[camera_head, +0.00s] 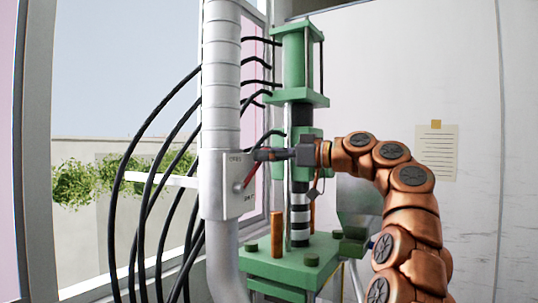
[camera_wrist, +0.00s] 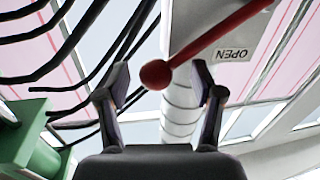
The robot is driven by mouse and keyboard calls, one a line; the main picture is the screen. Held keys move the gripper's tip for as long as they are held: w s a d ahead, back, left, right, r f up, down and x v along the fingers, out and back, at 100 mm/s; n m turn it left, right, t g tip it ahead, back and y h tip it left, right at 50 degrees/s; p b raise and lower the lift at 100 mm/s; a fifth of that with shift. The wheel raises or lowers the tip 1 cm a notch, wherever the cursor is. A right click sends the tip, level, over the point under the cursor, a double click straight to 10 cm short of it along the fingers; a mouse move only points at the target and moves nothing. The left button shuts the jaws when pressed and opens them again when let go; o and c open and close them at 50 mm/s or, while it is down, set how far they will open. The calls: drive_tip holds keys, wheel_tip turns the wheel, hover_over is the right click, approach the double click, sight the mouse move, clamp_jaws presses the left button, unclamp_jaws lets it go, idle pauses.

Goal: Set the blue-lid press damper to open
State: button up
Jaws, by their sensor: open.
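The damper plate (camera_head: 231,206) is a pale box on the grey duct, marked OPEN at its top and with a second, blurred label lower down. Its red lever (camera_head: 250,174) slants up and right from the plate. In the wrist view the red lever (camera_wrist: 215,38) ends in a round knob (camera_wrist: 157,75), and the OPEN label (camera_wrist: 233,54) appears upside down. My gripper (camera_head: 259,155) reaches in from the right at the plate's upper edge. In the wrist view my gripper (camera_wrist: 162,80) is open, with the knob between its fingers and gaps on both sides.
A green press (camera_head: 300,260) with a striped column stands right behind my gripper; no blue lid shows. Several black hoses (camera_head: 140,150) hang in front of the window on the left. The ribbed duct (camera_head: 221,75) rises above the damper. A note (camera_head: 437,152) is on the wall.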

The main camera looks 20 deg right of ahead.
drive_tip(key=shift+c, duration=0.3)
clamp_jaws()
